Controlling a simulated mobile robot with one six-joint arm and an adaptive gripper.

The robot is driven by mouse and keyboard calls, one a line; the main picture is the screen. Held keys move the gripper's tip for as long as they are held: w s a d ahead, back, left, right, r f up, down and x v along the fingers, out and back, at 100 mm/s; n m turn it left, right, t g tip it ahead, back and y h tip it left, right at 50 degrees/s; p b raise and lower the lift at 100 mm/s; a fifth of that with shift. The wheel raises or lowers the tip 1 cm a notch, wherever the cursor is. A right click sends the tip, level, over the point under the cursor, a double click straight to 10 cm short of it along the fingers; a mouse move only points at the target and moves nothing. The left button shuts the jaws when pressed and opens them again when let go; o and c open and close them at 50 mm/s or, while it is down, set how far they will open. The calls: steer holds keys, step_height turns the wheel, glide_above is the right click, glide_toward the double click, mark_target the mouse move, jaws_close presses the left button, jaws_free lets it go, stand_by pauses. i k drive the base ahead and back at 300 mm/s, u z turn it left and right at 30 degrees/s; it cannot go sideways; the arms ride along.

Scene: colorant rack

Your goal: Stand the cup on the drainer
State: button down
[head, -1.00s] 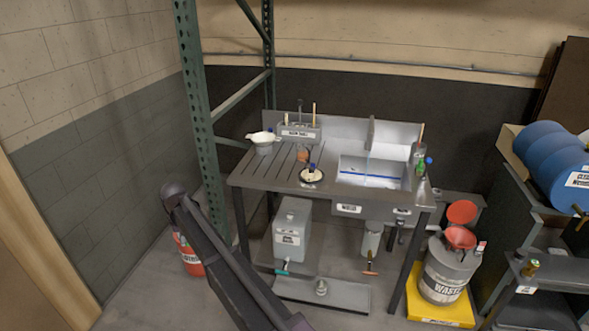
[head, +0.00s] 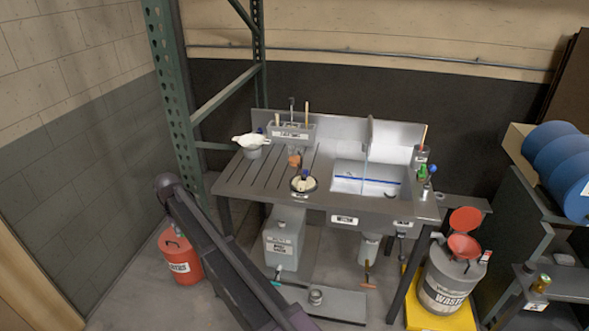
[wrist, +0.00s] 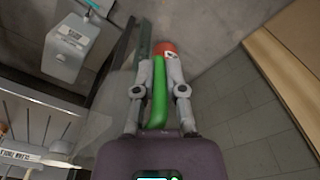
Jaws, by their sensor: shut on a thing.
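My gripper (wrist: 158,68) is shut on a green thing (wrist: 157,100) that shows as a narrow upright strip between the fingers in the wrist view. I cannot tell from this angle whether it is the cup. The gripper is outside the head view and is held away from the bench, above the floor. The drainer (head: 240,188) is the grooved metal top left of the sink. On it stand a grey vessel with a white funnel-like top (head: 252,144), a small orange-brown thing (head: 294,160) and a dark round dish with white inside (head: 303,184).
The sink basin (head: 360,178) is right of the drainer, with green-topped bottles (head: 424,175) at its right edge. A labelled tool holder (head: 290,133) stands behind. A green rack post (head: 172,95) rises at left. A red bucket (head: 178,257) and waste drum (head: 449,285) stand on the floor.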

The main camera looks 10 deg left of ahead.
mark_target(282, 182)
steer(key=i, duration=1.15)
steer(key=u, duration=0.05)
